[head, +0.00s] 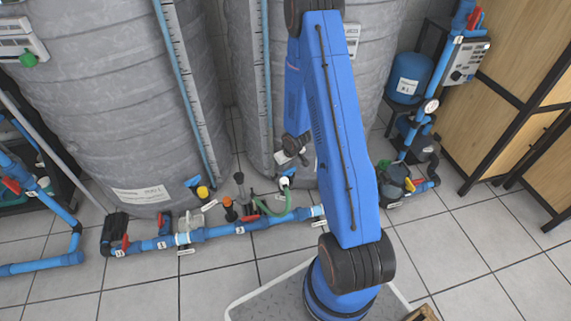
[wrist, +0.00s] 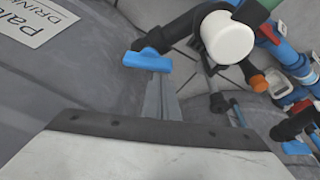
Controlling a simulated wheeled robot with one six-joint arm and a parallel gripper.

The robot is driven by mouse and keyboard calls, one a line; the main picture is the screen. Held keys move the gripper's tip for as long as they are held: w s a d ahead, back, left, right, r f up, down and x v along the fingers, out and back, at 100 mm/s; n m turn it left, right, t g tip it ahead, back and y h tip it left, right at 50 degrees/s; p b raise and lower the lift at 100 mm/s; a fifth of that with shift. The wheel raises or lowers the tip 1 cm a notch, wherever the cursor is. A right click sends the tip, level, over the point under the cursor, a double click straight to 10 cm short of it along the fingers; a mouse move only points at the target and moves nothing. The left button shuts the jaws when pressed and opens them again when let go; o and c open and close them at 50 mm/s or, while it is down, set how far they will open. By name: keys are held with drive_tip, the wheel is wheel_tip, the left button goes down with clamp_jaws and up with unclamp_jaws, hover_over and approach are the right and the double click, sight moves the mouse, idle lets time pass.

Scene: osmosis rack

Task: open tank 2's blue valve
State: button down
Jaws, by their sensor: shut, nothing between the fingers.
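Two grey ribbed tanks stand in the head view: a left tank (head: 95,100) and a right tank (head: 255,90), partly behind my arm. I cannot read which is numbered 2. A blue valve handle (head: 288,172) shows at the foot of the right tank, just below my gripper (head: 300,158). In the wrist view a blue valve handle (wrist: 148,60) lies right at the tips of my gripper (wrist: 160,80). My fingers are shut and empty; whether they touch the handle I cannot tell. Another blue handle (head: 192,181) sits at the left tank.
A white round cap (wrist: 228,38) and dark pipe lie close right of the handle. A blue floor pipe (head: 210,233) with red valves and a green hose (head: 275,208) run in front of the tanks. Wooden cabinets (head: 520,70) stand right. Tiled floor is clear at front left.

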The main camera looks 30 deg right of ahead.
drive_tip(key=n+y, duration=0.1)
drive_tip(key=n, duration=0.2)
drive_tip(key=s+n, duration=0.1)
drive_tip(key=n, duration=0.1)
drive_tip(key=shift+s+n+g+y, duration=0.15)
drive_tip(key=shift+n+g+y, duration=0.15)
drive_tip(key=shift+n+y, duration=0.1)
drive_tip(key=shift+a, duration=0.1)
drive_tip(key=shift+s, duration=0.35)
idle(0.6)
